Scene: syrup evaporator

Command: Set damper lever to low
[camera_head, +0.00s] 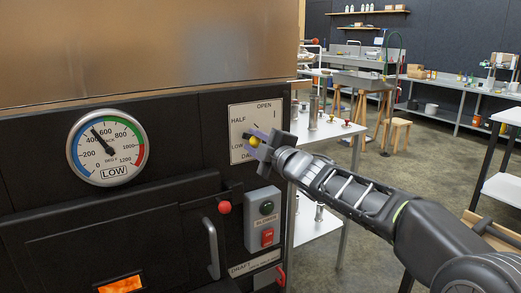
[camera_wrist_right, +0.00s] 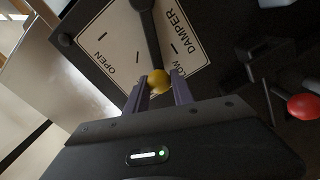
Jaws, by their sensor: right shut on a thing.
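The damper lever ends in a yellow ball knob (camera_head: 254,141), which also shows in the right wrist view (camera_wrist_right: 158,81). Its dark shaft (camera_wrist_right: 146,30) crosses a white damper plate (camera_head: 240,113) marked OPEN, HALF and LOW. In the head view the knob is near the LOW marking, partly covered by my gripper. My right gripper (camera_head: 262,145) is shut on the yellow knob, with a finger on each side of it in the right wrist view (camera_wrist_right: 157,92). My left gripper is not in view.
A round gauge (camera_head: 108,147) labelled LOW is on the evaporator's dark front. Below the plate are a red knob (camera_head: 224,207), a blower switch box (camera_head: 262,222) and a red draft handle (camera_head: 281,276). A white table (camera_head: 318,222) stands behind my right arm.

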